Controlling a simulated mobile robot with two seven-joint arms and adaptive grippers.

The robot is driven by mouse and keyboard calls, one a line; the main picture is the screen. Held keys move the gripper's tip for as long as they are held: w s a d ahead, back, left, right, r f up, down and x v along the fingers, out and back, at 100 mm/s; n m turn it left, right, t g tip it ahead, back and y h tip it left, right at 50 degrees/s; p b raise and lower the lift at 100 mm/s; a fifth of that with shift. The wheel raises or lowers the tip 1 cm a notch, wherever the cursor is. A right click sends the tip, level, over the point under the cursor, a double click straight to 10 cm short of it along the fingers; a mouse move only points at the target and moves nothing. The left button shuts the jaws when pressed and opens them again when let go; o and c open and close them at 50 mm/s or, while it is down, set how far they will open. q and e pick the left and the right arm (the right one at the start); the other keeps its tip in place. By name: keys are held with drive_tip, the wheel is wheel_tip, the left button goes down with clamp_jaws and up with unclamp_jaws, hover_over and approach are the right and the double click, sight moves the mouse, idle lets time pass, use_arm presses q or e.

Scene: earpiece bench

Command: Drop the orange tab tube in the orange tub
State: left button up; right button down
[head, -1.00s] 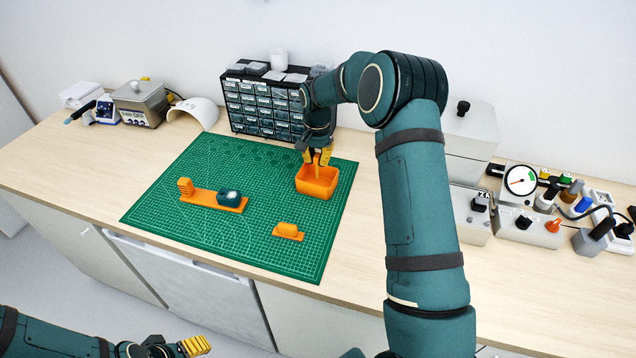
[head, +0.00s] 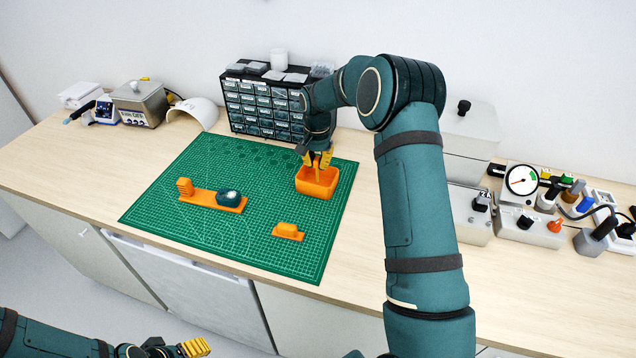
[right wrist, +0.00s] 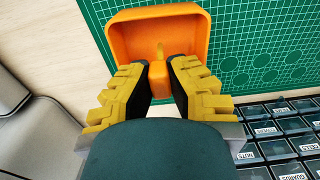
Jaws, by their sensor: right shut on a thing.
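The orange tub (head: 317,190) stands on the green mat near its back right corner. My right gripper (head: 318,160) points down over the tub and is shut on the orange tab tube. In the right wrist view the gripper (right wrist: 160,78) has the tube's orange tab (right wrist: 158,73) between its fingertips. A thin, paler part of the tube (right wrist: 160,50) shows against the inside of the tub (right wrist: 125,38). I cannot tell whether the tube touches the tub floor. My left gripper (head: 193,347) is at the bottom left, away from the bench top; its opening is unclear.
On the green mat (head: 160,210) lie an orange holder (head: 203,197) with a dark rounded piece (head: 229,198) and a small orange block on a base (head: 288,231). A drawer cabinet (head: 262,108) stands behind the mat. Instruments (head: 522,180) stand at the right.

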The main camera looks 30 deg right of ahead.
drive_tip(key=shift+f+b, duration=0.5)
drive_tip(key=shift+f, duration=0.4)
idle(0.4)
drive_tip(key=c, duration=1)
unclamp_jaws()
drive_tip(key=shift+r, duration=0.1)
wheel_tip(320, 180, up, 12)
drive_tip(key=shift+f, duration=0.1)
